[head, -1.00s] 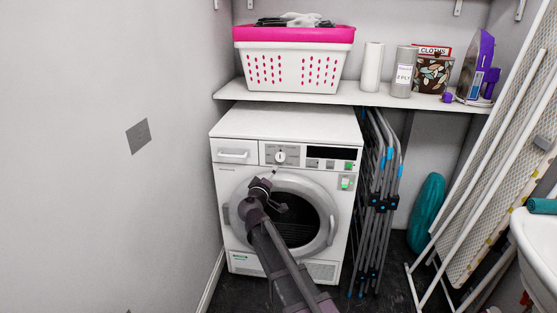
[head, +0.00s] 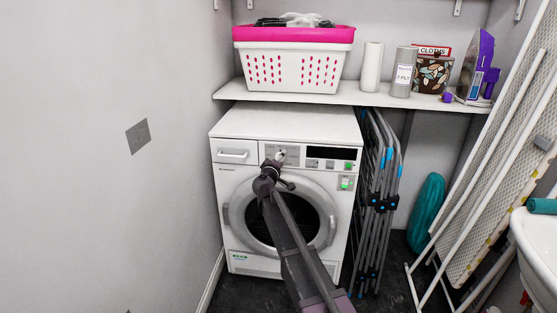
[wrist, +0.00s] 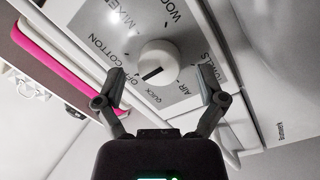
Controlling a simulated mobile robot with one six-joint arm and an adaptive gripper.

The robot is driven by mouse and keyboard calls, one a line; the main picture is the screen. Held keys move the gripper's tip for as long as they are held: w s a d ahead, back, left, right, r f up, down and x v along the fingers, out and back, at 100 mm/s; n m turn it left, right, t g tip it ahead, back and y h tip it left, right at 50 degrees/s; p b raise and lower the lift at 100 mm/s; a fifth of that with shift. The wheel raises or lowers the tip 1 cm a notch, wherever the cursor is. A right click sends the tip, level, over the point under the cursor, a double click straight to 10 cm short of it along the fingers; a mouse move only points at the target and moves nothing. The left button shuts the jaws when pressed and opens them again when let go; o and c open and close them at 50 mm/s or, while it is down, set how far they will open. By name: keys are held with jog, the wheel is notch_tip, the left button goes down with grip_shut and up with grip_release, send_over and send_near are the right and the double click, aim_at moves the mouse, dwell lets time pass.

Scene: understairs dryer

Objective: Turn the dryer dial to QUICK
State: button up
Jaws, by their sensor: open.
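The dryer (head: 232,200) stands against the back wall, its round dial at the top of the front panel. In the wrist view the pale dial (wrist: 158,60) sits on a grey plate marked OFF, COTTON, MIXED, WOOL, TOWELS, AIR and QUICK. Its dark pointer line points to the lower left, toward OFF. The QUICK mark (wrist: 152,95) is just below the dial. My gripper (wrist: 163,84) is open and empty, one finger on each side of the dial and apart from it. In the head view my gripper (head: 277,163) partly covers the dial.
A shelf (head: 300,97) above the dryer holds a pink-rimmed basket (head: 295,70), paper rolls and boxes. A folded drying rack (head: 380,190) stands close to the dryer's right. An ironing board (head: 490,170) leans farther right. The wall is close on the left.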

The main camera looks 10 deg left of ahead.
jog(key=shift+w, duration=0.15)
jog(key=c, duration=1.2)
jog(key=shift+o, duration=0.2)
jog(key=shift+n, duration=0.3)
jog(key=n+b, duration=0.1)
jog(key=n, duration=0.2)
jog(key=shift+f+n, duration=0.1)
jog(key=shift+n, duration=0.2)
jog(key=n+t, duration=0.1)
jog(key=n, duration=0.3)
jog(key=shift+n+b, duration=0.4)
jog(key=shift+w, duration=0.1)
